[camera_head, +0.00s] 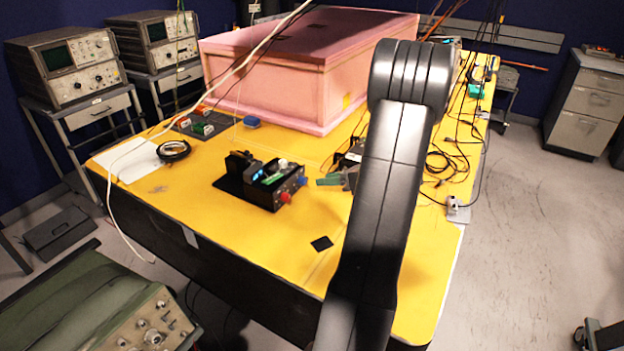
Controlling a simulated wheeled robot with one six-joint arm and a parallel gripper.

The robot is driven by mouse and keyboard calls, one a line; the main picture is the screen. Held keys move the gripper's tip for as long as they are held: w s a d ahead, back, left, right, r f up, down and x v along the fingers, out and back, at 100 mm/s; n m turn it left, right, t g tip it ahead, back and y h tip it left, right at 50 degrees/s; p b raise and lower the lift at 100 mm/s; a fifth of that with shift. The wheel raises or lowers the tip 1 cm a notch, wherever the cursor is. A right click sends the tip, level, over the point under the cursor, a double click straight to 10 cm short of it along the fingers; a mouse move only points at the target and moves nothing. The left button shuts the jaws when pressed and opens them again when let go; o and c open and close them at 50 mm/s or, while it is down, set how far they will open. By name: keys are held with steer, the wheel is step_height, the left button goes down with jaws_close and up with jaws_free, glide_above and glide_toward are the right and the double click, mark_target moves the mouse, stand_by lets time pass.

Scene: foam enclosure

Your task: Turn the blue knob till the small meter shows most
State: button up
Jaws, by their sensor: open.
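A black instrument box (263,193) sits on the yellow table (215,210), left of my arm. On its front face are a blue knob (303,181) at the right and a red knob (285,198) to the left of it. A small lit bluish display (258,174) shows at the box's left top; I cannot tell whether it is the small meter, and its reading is too small to make out. My dark arm rises in front of the table at the centre right. My gripper is not visible.
A pink foam enclosure (290,80) stands at the back of the table. Loose cables (440,165) lie on the right, and a coiled black cable (173,151) on the left. A small black square (321,243) lies in front. Oscilloscopes (68,66) stand on carts at left.

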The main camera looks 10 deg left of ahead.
mark_target(306, 181)
steer(key=x, duration=0.6)
steer(key=shift+p, duration=0.3)
steer(key=shift+c, duration=0.4)
jaws_close()
steer(key=shift+f+b, duration=0.1)
steer(key=shift+b, duration=0.4)
